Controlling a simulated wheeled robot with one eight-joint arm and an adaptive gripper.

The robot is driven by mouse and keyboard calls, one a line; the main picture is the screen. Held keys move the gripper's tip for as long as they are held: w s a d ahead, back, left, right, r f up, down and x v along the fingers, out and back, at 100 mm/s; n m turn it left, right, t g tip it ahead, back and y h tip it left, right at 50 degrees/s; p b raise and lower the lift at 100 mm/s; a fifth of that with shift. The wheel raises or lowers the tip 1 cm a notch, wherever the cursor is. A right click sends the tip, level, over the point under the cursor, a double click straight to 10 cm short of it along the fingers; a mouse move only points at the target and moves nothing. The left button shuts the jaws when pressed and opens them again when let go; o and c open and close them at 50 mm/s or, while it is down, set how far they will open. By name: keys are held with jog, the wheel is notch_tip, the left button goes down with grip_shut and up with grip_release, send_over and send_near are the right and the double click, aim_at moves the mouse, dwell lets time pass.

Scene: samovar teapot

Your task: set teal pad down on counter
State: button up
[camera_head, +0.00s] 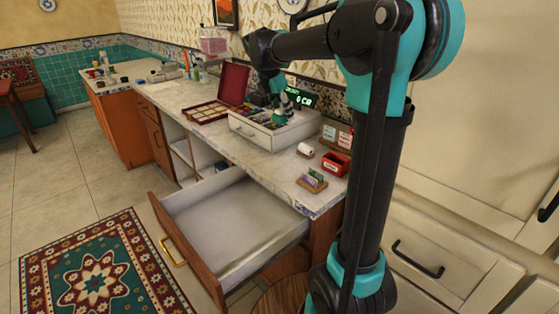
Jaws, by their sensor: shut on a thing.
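My gripper (284,108) is over the open white cash tray (262,134) on the counter (262,161). It is shut on a small teal thing (279,119) at its fingertips, which I take for the teal pad. It is too small and too dark here to make out its shape. I cannot tell whether it touches the tray's contents or hangs just above them. The marble counter runs from the far left to the near right and has bare patches in front of the tray.
A maroon case (207,111) lies open left of the tray. A red box (335,164), a white roll (305,150) and a card holder (312,182) stand right of it. A large drawer (232,230) is pulled out below the counter. A lit display (301,98) stands behind.

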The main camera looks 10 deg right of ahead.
aim_at(285, 166)
notch_tip(285, 166, down, 19)
dwell(0.5)
jog(key=o, duration=0.6)
jog(key=shift+f, duration=0.15)
jog(key=o, duration=0.4)
jog(key=shift+o, duration=0.2)
jog(key=v, duration=1.2)
jog(key=shift+s, duration=0.1)
